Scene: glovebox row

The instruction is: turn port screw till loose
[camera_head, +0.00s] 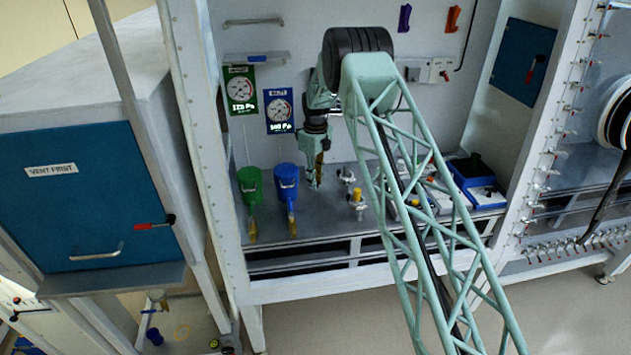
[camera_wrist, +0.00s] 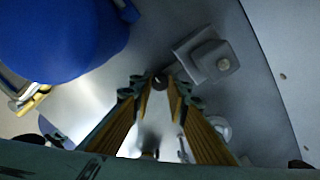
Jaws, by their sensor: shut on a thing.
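My gripper (camera_head: 314,182) points down at the bench inside the open glovebox, right of the blue container. In the wrist view its two yellow-padded fingers (camera_wrist: 161,88) come together at the tips on a small dark round piece, which I take to be the port screw (camera_wrist: 160,80). Most of the screw is hidden by the fingertips. In the head view I cannot make the screw out under the gripper.
A green container (camera_head: 249,180) and the blue container (camera_head: 287,182) stand left of my gripper. Small valve-like fittings (camera_head: 357,198) stand to its right. A blue device (camera_head: 477,182) sits further right. Two gauges (camera_head: 279,108) hang behind. The frame post (camera_head: 205,150) bounds the left side.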

